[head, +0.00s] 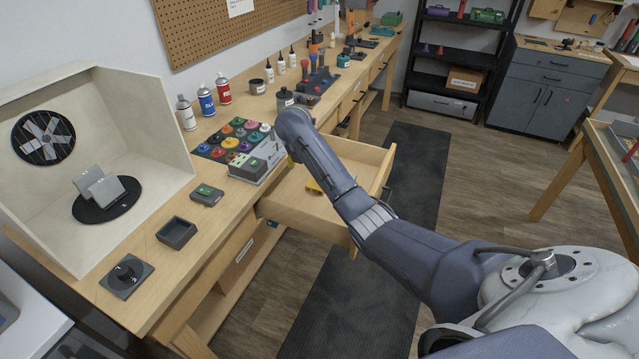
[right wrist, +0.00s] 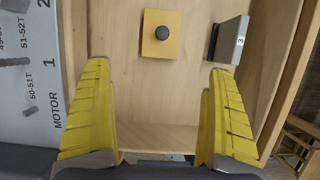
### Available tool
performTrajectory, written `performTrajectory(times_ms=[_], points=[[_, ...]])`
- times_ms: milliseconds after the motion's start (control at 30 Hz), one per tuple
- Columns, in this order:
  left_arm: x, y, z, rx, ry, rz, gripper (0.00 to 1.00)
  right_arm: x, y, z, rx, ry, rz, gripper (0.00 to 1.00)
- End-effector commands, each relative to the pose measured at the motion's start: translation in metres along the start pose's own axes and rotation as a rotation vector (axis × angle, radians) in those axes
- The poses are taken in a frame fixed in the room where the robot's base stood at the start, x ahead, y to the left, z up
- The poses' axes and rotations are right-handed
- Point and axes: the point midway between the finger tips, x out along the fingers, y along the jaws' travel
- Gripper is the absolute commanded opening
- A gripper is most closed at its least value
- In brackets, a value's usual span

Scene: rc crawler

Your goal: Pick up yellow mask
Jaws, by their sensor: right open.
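The yellow mask, a small orange-yellow square plate with a dark round knob (right wrist: 161,48), lies on the open drawer's floor in the right wrist view. In the head view a yellow piece (head: 313,186) shows in the drawer, partly hidden by my right arm. My right gripper (right wrist: 160,72) is open and empty, its two yellow fingers spread over the drawer. The mask is beyond the fingertips, roughly centred between them, and apart from them. In the head view my right arm hides most of this gripper. My left gripper is not in view.
The wooden drawer (head: 284,208) is pulled out from the workbench. A grey labelled panel (right wrist: 28,85) lies left of the gripper. Paint pots (head: 231,143) and spray cans (head: 206,100) stand on the bench.

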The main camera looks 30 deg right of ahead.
Motion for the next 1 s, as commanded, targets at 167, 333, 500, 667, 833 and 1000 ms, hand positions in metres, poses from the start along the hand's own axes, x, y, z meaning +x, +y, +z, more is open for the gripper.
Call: performTrajectory(times_ms=[167, 333, 500, 667, 833, 1000], points=[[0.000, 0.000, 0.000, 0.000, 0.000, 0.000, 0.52, 0.030, -0.002, 0.001, 0.002, 0.000, -0.003, 0.91], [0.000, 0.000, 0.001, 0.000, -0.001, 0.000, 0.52, 0.055, -0.001, 0.000, 0.003, 0.000, -0.002, 0.91], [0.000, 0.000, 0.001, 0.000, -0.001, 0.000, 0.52, 0.073, -0.001, 0.000, 0.004, 0.001, 0.000, 0.91], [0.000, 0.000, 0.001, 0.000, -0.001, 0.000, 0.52, 0.080, -0.001, 0.001, 0.003, -0.001, 0.000, 0.91], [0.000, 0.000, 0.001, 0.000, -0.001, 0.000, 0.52, 0.088, -0.001, -0.001, 0.003, 0.000, 0.000, 0.91], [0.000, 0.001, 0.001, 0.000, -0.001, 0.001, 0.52, 0.109, -0.002, -0.002, 0.004, 0.000, -0.002, 0.91]])
